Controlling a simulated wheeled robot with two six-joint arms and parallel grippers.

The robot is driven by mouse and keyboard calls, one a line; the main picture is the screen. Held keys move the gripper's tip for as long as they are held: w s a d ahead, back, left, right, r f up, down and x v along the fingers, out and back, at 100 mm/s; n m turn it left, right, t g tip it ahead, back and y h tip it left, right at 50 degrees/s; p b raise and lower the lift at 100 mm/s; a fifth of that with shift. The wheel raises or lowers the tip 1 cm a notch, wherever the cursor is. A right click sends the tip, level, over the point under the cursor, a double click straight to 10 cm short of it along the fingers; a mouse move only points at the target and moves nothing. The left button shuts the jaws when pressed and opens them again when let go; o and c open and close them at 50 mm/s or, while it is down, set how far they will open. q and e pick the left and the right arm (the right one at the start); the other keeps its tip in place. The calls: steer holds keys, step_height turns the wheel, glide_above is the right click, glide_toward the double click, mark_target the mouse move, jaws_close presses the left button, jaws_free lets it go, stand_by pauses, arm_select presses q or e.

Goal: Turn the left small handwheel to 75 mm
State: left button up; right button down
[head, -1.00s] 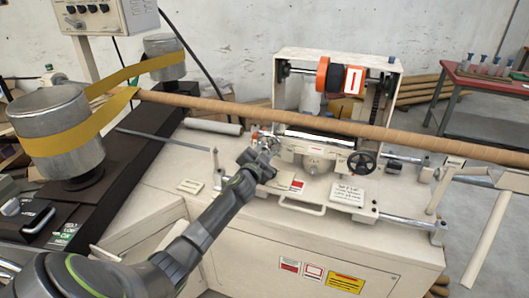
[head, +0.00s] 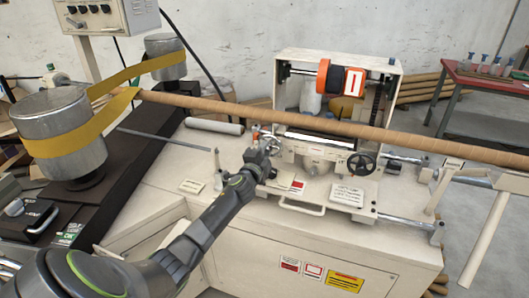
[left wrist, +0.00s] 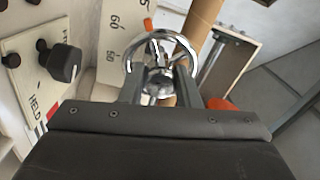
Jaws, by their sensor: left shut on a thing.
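The left small handwheel (left wrist: 160,45) is a chrome ring with spokes and a hub, in the upper middle of the left wrist view. My left gripper (left wrist: 160,88) is shut on it, with one dark finger on each side of the hub. A pale scale (left wrist: 112,45) with the numbers 50 and 60 stands just left of the wheel. An orange pointer (left wrist: 148,24) is at its edge near the 60; the exact reading cannot be told. In the head view my left gripper (head: 259,152) is at the left of the winder's carriage and mostly hides the wheel. My right gripper is not in view.
A black handwheel (head: 361,164) sits on the carriage's right side. A long brown tube (head: 330,123) runs across just behind and above the carriage. A black knob (left wrist: 64,62) on a panel is left of my gripper. A white handle (head: 301,207) is at the front.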

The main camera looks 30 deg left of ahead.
arm_select(q)
steer(key=shift+f, duration=0.1)
stand_by(0.4)
steer(key=o, duration=1)
steer(key=shift+c, duration=0.2)
steer(key=shift+s, duration=0.1)
steer(key=v, duration=1.7)
steer(key=shift+s+b, duration=0.15)
steer(key=shift+b, duration=0.2)
steer(key=shift+a, duration=0.1)
